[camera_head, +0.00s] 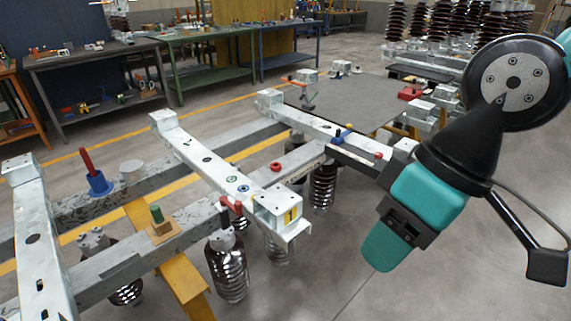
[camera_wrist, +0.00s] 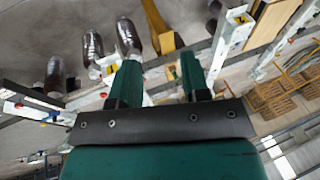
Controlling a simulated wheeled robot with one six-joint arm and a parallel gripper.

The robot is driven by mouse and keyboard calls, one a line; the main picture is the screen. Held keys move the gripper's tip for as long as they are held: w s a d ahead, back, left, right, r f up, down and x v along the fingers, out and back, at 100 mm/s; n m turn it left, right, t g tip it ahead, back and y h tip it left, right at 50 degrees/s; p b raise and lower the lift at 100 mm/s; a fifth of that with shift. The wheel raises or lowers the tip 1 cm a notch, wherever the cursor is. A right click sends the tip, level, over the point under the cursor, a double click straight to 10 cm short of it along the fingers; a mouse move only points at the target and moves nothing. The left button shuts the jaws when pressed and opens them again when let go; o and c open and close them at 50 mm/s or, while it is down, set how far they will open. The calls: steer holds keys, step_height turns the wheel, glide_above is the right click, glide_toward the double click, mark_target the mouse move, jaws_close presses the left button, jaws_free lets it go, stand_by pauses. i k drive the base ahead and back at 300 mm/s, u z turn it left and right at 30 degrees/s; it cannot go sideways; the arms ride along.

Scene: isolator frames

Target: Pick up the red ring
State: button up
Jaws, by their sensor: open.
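I cannot make out the red ring clearly in the wrist view.
A blue holder (camera_head: 99,184) with a red peg and a wooden block (camera_head: 162,231) with a green peg stand on the grey beams at left. Dark glossy insulators (camera_head: 228,268) hang below the frame. Workbenches (camera_head: 95,75) line the back. The floor at front right is clear.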

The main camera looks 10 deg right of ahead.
mark_target(276, 167)
steer(key=u, duration=0.15)
steer(key=i, duration=1)
steer(key=u, duration=0.4)
steer(key=k, duration=1.55)
steer(key=z, duration=0.5)
steer(key=i, duration=0.55)
steer(key=z, duration=0.45)
steer(key=i, duration=1.45)
steer(key=u, duration=0.75)
